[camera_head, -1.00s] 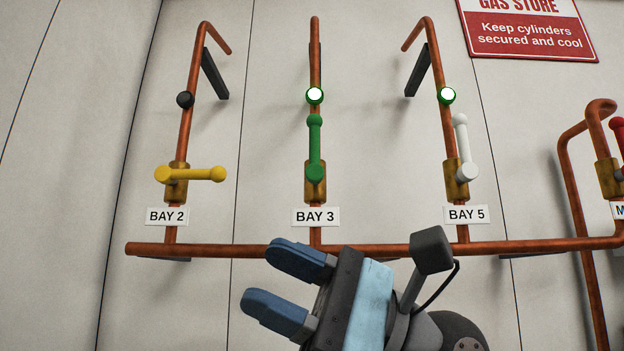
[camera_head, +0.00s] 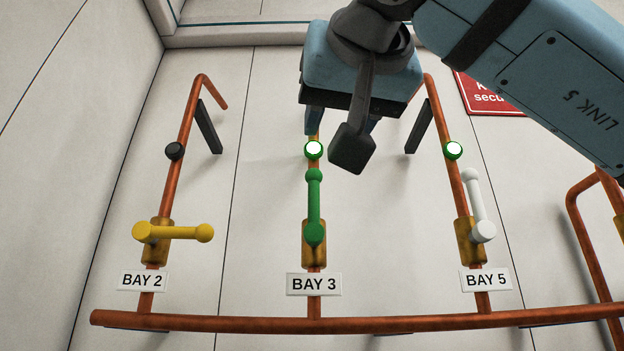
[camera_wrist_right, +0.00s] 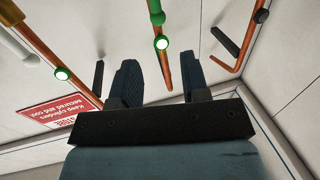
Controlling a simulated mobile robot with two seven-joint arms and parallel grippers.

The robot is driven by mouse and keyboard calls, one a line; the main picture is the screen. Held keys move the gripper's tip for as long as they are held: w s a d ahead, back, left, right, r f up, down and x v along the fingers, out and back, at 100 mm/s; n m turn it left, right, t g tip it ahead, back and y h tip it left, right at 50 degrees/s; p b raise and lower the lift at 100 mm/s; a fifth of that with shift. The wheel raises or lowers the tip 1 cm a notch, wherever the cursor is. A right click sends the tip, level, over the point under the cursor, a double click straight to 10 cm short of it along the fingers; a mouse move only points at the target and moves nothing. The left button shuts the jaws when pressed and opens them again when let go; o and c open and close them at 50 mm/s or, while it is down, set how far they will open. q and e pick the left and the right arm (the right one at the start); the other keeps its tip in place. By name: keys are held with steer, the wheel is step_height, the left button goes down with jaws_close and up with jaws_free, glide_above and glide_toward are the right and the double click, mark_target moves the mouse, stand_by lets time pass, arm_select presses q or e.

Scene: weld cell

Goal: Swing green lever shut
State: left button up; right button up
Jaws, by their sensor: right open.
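The green lever (camera_head: 315,207) stands upright in line with the BAY 3 pipe, its ball end up and its pivot on the brass valve body (camera_head: 306,252). In the right wrist view its ball end (camera_wrist_right: 157,18) shows at the top edge. My right gripper (camera_head: 341,122) hangs above the lever with its fingers pointing down, apart from it. It is open and empty. In the right wrist view the gripper (camera_wrist_right: 160,72) has one finger on each side of the BAY 3 pipe line. My left gripper is out of view.
A lit green-ringed lamp (camera_head: 313,149) sits above the green lever. The yellow BAY 2 lever (camera_head: 180,232) lies sideways; the white BAY 5 lever (camera_head: 474,200) stands nearly upright. A copper manifold pipe (camera_head: 230,324) runs below. A red sign (camera_head: 485,95) is partly behind my arm.

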mark_target(316, 173)
steer(key=p+x, duration=0.1)
steer(key=x, duration=0.3)
steer(key=p+x, duration=0.2)
steer(key=x, duration=0.2)
steer(key=p+x, duration=0.1)
steer(key=x, duration=0.3)
steer(key=shift+w+d+r, duration=0.2)
steer(key=shift+w, duration=0.05)
steer(key=shift+w+a+f+p, duration=0.15)
steer(key=shift+w+p, duration=0.25)
steer(key=shift+w, duration=0.3)
steer(key=shift+c, duration=0.4)
jaws_close()
